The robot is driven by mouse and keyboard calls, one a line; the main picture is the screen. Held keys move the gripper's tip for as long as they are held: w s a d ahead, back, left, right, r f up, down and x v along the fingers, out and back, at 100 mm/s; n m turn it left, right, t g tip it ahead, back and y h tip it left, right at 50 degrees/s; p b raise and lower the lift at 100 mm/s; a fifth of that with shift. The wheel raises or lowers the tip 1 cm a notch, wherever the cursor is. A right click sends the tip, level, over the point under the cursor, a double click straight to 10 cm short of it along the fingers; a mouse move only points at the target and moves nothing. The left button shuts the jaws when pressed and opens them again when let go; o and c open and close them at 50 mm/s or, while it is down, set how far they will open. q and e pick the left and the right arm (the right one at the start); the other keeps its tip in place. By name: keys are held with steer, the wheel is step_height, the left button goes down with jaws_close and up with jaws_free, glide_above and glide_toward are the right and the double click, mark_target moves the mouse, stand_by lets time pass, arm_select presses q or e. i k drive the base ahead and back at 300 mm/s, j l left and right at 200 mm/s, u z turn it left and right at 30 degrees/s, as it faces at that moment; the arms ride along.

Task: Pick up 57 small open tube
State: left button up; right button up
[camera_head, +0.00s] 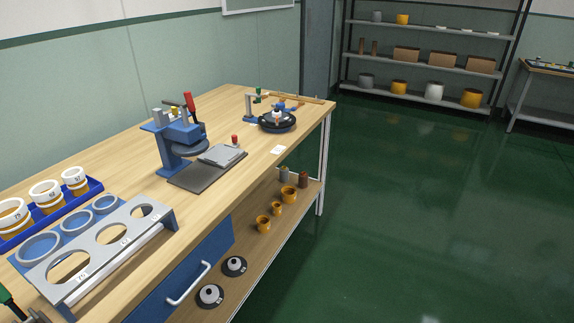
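The small open tube marked 57 (74,186) stands upright at the far right end of a row of three tubes in a blue tray (96,189) at the left of the bench. It is white on top with an orange-yellow band below, and its top is open. A middle tube (46,196) and a larger tube (13,221) stand beside it, the larger one cut by the left picture edge. Neither of my grippers is in view.
In front of the tray is a grey rack (98,240) with three round holes and blue rings behind them. A blue press (176,148) stands mid-bench, with a black round stand (278,122) farther back. Cups and black discs lie on the lower shelf (243,270). The green floor at right is clear.

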mark_target(277, 206)
steer(key=i+l+u, duration=0.1)
steer(key=i, duration=0.35)
steer(key=l+u, duration=0.4)
steer(key=l, duration=0.85)
